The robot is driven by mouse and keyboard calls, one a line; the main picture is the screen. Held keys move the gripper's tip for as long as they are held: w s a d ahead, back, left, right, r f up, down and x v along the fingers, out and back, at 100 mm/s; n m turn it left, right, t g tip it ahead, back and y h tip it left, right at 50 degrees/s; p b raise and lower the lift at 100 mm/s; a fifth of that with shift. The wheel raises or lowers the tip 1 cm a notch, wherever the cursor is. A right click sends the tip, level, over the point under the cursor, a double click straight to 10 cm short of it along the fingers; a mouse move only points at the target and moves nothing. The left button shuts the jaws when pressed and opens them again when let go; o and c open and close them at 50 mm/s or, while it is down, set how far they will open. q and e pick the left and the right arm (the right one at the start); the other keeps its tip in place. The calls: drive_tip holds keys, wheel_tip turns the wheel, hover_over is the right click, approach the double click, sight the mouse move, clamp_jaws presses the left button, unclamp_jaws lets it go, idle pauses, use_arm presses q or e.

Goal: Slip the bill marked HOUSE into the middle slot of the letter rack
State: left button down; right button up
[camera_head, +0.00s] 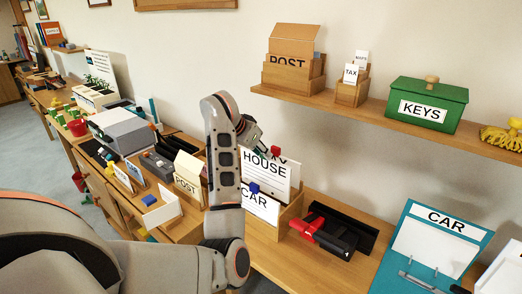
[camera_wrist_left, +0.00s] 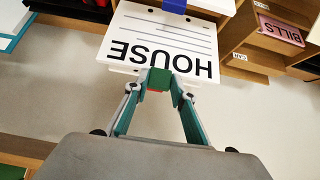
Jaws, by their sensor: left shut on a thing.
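The HOUSE bill (camera_head: 264,172) is a white card with black lettering, seen upright in the head view. It also shows upside down in the wrist view (camera_wrist_left: 160,45). My left gripper (camera_head: 268,148) is shut on its top edge; in the wrist view the fingertips (camera_wrist_left: 159,82) meet there. The wooden letter rack (camera_head: 289,217) stands below, with a CAR card (camera_head: 258,206) at its front. A TAX card is mostly hidden behind the bill. The bill's lower edge is hidden, so I cannot tell its slot or depth. My right gripper is not in view.
A blue block (camera_head: 254,188) shows at the bill's lower front. A black tray with a red item (camera_head: 306,227) lies right of the rack, then a teal CAR binder (camera_head: 415,270). A shelf (camera_head: 375,114) above holds a green KEYS box (camera_head: 425,106).

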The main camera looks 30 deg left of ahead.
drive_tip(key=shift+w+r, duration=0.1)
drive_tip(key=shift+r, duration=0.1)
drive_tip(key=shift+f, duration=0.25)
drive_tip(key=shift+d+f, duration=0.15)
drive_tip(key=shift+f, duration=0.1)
drive_tip(key=shift+b, duration=0.3)
idle(0.6)
